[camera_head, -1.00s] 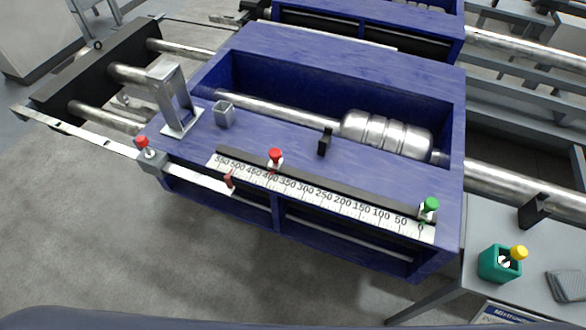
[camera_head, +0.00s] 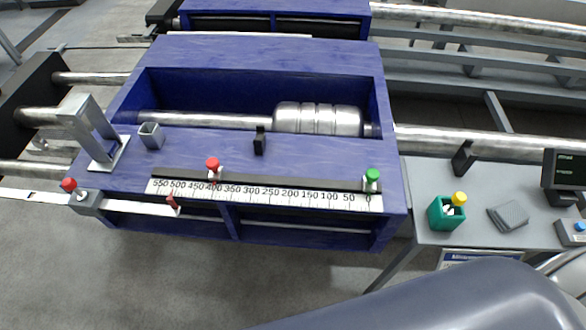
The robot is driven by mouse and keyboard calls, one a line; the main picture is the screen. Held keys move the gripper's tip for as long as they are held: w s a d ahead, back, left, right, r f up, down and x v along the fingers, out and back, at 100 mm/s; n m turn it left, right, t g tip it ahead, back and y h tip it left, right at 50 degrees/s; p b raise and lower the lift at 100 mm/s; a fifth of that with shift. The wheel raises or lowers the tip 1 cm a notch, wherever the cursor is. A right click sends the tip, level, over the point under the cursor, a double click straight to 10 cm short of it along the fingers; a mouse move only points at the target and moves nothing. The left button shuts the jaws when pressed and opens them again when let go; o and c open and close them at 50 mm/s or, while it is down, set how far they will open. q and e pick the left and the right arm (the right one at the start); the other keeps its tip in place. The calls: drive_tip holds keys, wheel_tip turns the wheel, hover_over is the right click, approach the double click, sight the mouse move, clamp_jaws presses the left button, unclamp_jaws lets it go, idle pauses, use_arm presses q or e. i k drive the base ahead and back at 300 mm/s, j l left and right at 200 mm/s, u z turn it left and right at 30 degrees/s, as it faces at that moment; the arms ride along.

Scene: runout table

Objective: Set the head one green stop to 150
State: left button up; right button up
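The green stop (camera_head: 371,178) sits on the dark rail of the blue head at the near side, at the right end of the scale, close to the 0 mark. The white scale (camera_head: 270,197) reads from 550 on the left down to 0 on the right; its 150 mark lies left of the green stop. A red stop (camera_head: 213,167) sits on the same rail near 400. Neither gripper is in view; a grey rounded part, likely of my own body, fills the bottom right.
A grey side table (camera_head: 430,175) on the right holds a teal box (camera_head: 444,213) with a yellow-topped item, a grey pad (camera_head: 508,215) and a dark display (camera_head: 565,170). Another red knob (camera_head: 69,185) is at the left. The floor in front is clear.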

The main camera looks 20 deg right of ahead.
sight(372, 175)
drive_tip(key=z, duration=1.15)
drive_tip(key=u, duration=1)
drive_tip(key=z, duration=1)
drive_tip(key=k+j, duration=0.4)
drive_tip(key=i+l, duration=0.25)
